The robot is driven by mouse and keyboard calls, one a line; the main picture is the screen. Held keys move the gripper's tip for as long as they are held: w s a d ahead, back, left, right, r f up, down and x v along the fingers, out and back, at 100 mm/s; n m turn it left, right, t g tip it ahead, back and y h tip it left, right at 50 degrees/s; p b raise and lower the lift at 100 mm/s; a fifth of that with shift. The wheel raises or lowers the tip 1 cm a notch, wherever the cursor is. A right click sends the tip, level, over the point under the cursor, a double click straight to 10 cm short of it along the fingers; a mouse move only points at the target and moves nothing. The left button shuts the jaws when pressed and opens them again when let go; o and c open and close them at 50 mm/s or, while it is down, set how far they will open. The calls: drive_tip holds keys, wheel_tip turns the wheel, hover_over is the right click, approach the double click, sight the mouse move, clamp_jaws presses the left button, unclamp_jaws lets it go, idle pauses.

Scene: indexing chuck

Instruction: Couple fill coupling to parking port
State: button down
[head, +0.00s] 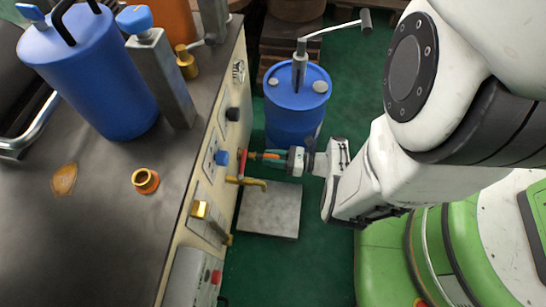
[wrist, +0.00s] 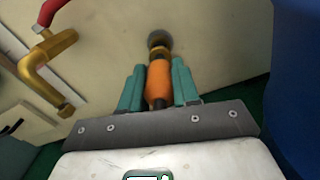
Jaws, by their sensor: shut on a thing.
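My gripper (head: 268,157) is at the cream front panel of the bench, reaching in from the right. In the wrist view its two teal fingers (wrist: 158,88) are shut on the fill coupling (wrist: 158,82), an orange body with a brass collar. The coupling points at the panel. A dark round part (wrist: 158,38) shows just beyond the collar, and I take it for the parking port. Collar and dark part overlap in this view. I cannot tell whether they touch or are joined. In the head view the coupling is small and partly hidden by the fingers.
A brass tap (head: 252,183) with a red handle (wrist: 58,10) juts from the panel close beside my gripper. A blue drum (head: 295,115) stands on the green floor behind it. A grey slab (head: 270,212) lies below. A blue knob (head: 222,158) sits on the panel.

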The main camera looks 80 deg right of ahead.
drive_tip(key=shift+w, duration=1.45)
drive_tip(key=c, duration=0.7)
unclamp_jaws()
drive_tip(key=shift+c, duration=0.2)
drive_tip(key=s, duration=1)
drive_tip(key=shift+s, duration=0.4)
